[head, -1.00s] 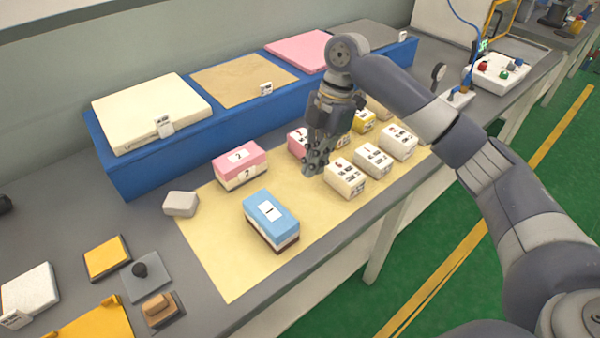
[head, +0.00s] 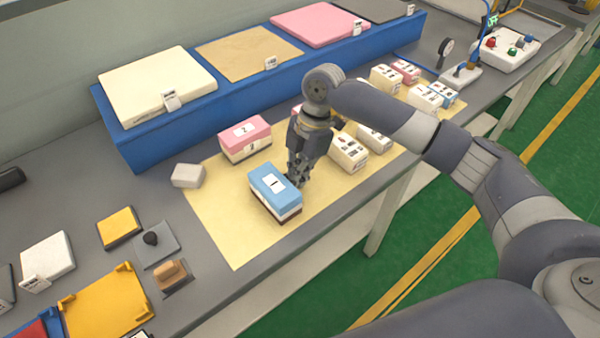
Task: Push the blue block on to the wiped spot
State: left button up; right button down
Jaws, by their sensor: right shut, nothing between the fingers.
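The blue block (head: 274,187) has a blue top with a number label, a white middle and a dark base. It lies on the pale yellow mat (head: 232,225), near the mat's front-left part. My right gripper (head: 298,180) is shut and empty, pointing down close beside the block's right end. I cannot tell whether its fingers touch the block. No wiped spot stands out on the mat. My left gripper is not in view.
A pink block (head: 245,138) stands behind the blue one, and a grey block (head: 187,176) lies at the mat's left edge. White blocks (head: 349,152) stand to the right. A blue raised shelf (head: 200,128) runs behind. The mat's front-left part is bare.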

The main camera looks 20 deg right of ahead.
aim_at(268, 187)
jog(key=shift+s+a+r+p, duration=0.2)
jog(key=shift+a+p, duration=0.1)
jog(key=shift+a, duration=0.1)
jog(key=s+a+p, duration=0.1)
jog(key=a, duration=0.1)
jog(key=a+p, duration=0.2)
jog(key=s+a+p, duration=0.1)
jog(key=a, duration=0.2)
jog(key=shift+s+r, duration=0.2)
jog(key=shift+s, duration=0.15)
jog(key=a, duration=0.2)
jog(key=s+a+p, duration=0.1)
jog(key=a, duration=0.1)
jog(key=s+a+p, duration=0.1)
jog(key=a, duration=0.1)
jog(key=shift+s+a+f, duration=0.25)
jog(key=shift+a+f, duration=0.1)
jog(key=shift+a, duration=0.1)
pick_arm(q)
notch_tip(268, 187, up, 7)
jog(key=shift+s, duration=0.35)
jog(key=shift+p, duration=0.3)
pick_arm(e)
jog(key=shift+d, duration=0.1)
